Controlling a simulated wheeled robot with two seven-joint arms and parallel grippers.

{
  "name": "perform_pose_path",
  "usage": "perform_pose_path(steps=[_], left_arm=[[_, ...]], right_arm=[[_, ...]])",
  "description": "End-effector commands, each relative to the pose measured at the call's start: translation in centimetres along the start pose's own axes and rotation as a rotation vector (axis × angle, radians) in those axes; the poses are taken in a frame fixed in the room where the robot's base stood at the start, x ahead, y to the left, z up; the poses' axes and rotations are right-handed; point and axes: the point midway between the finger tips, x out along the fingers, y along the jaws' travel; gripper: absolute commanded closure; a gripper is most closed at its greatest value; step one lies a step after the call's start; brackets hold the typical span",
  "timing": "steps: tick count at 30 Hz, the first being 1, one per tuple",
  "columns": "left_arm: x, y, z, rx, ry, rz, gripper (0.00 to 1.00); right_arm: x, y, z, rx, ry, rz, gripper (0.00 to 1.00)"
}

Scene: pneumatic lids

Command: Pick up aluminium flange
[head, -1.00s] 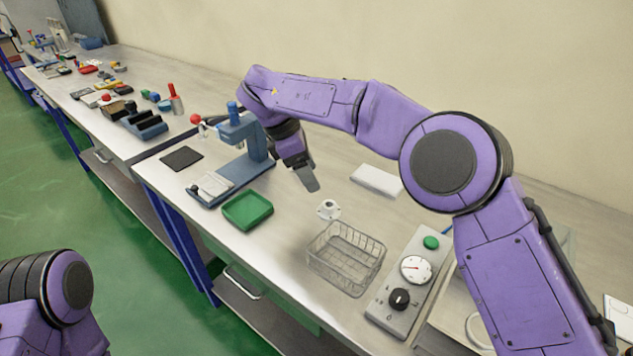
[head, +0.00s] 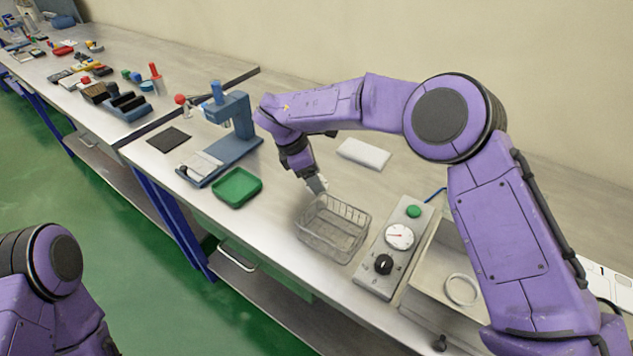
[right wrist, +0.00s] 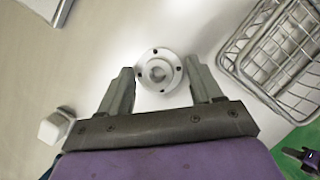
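The aluminium flange (right wrist: 159,71) is a pale round disc with a raised hub and several dark bolt holes. In the right wrist view it lies on the bench between the tips of my right gripper (right wrist: 160,88). The fingers are apart, one on each side of it, and I cannot tell whether they touch it. In the head view my right gripper (head: 317,184) points down just behind the wire basket and hides most of the flange. My left gripper is out of the head view; only part of my left arm shows at lower left.
The wire basket (head: 333,229) stands close in front of the right gripper. A green tray (head: 237,187) and a blue press (head: 238,125) are to its left. A control box (head: 393,247) with gauge and knob is to the right. A white block (head: 364,153) lies behind.

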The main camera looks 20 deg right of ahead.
Motion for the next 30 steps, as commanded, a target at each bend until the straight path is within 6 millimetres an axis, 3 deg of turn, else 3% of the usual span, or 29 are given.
perform_pose_path(steps=[1, 3, 6, 15, 20, 23, 30], left_arm=[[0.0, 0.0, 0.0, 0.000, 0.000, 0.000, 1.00], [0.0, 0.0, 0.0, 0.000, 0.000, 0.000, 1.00], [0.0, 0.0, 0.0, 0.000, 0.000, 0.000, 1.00], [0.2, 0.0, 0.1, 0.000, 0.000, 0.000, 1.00], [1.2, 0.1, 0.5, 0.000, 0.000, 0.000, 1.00], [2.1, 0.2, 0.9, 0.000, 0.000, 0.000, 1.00], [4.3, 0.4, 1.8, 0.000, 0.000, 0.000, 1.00]], right_arm=[[0.0, 0.0, 0.0, 0.000, 0.000, 0.000, 0.48], [0.0, 0.0, 0.0, -0.001, 0.000, 0.000, 0.71], [0.0, 0.0, 0.0, -0.001, 0.000, 0.000, 0.97], [-0.1, -0.1, 0.0, -0.001, 0.000, -0.001, 0.98], [-1.4, 0.0, 0.5, 0.000, 0.001, 0.003, 0.98], [-3.4, -0.4, 1.1, 0.000, 0.002, 0.004, 0.98], [-9.6, -5.5, 0.9, -0.003, 0.000, 0.005, 0.98]])
